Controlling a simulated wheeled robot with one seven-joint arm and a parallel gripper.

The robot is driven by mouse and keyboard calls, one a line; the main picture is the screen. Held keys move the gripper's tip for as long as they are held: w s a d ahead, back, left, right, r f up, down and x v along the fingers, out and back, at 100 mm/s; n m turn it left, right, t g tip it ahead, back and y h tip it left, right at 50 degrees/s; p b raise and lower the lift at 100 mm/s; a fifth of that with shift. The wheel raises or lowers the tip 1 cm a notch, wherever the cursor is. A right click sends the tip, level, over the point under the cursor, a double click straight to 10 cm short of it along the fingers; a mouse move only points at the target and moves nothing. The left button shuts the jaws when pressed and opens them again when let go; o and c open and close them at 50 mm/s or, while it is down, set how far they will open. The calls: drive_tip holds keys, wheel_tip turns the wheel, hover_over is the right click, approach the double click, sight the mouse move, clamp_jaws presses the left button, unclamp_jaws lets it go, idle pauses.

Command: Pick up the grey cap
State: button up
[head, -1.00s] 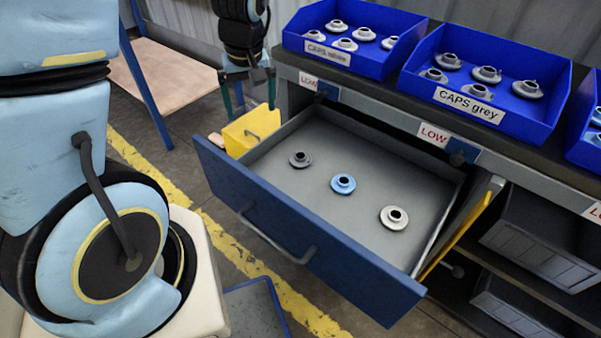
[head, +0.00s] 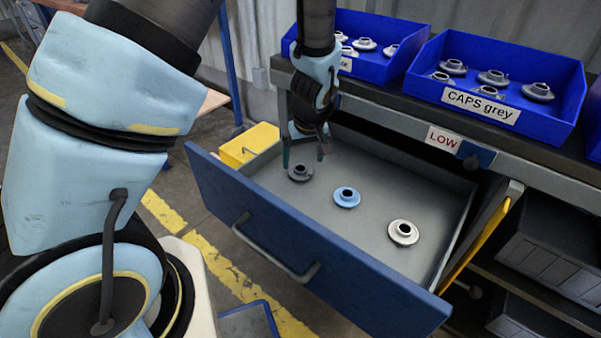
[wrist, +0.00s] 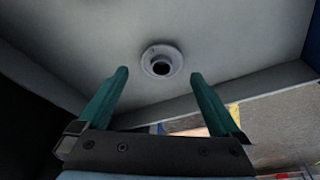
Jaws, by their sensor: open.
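The grey cap (head: 300,172) lies in the open drawer (head: 250,207), at the left end of a row of three caps. It also shows in the wrist view (wrist: 162,62), beyond and between my fingertips. My gripper (head: 306,156) hangs over the left part of the drawer, just above the grey cap in the head view. Its teal fingers (wrist: 158,73) are apart with nothing between them. A blue cap (head: 346,197) lies in the middle of the drawer and a white cap (head: 403,232) to the right of it.
Blue bins stand on the bench above the drawer, one labelled CAPS grey (head: 480,105) with several caps. A yellow container (head: 247,146) stands beyond the drawer's left end. The drawer walls surround the caps. Bare drawer floor lies between them.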

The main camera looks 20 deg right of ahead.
sight(301, 168)
drive_tip(key=x, duration=0.4)
drive_tip(key=shift+w+a+f, duration=0.1)
drive_tip(key=shift+w+f, duration=0.1)
drive_tip(key=shift+f, duration=0.05)
drive_tip(key=c, duration=1.2)
drive_tip(key=shift+o, duration=0.2)
drive_tip(key=shift+r, duration=0.1)
